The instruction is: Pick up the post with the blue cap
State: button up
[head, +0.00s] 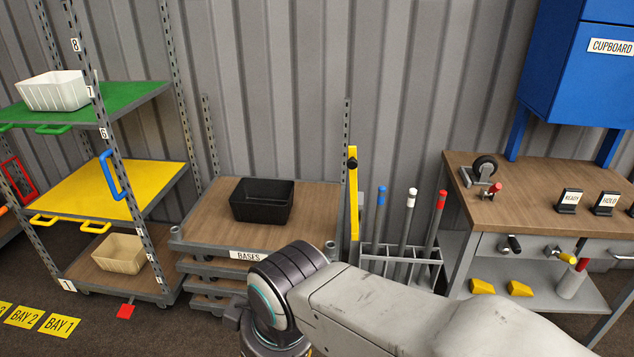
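The post with the blue cap (381,196) stands upright in a grey rack (398,258) near the middle right of the head view. It is the leftmost of three grey capped posts there. The post with the white cap (411,196) is beside it, and the post with the red cap (441,201) is at the right. My arm crosses the bottom of the view, and its grey link covers the floor in front of the rack. My gripper is not visible, so its opening and contents are hidden.
Left of the rack, a stack of wooden bases (200,215) carries a black bin (262,201). A yellow upright bar (353,195) stands between them. A workbench (530,205) is close on the right. A multi-level shelf cart (120,185) stands at the left.

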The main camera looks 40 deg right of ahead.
aim_at(382, 189)
jog(key=z, duration=1.5)
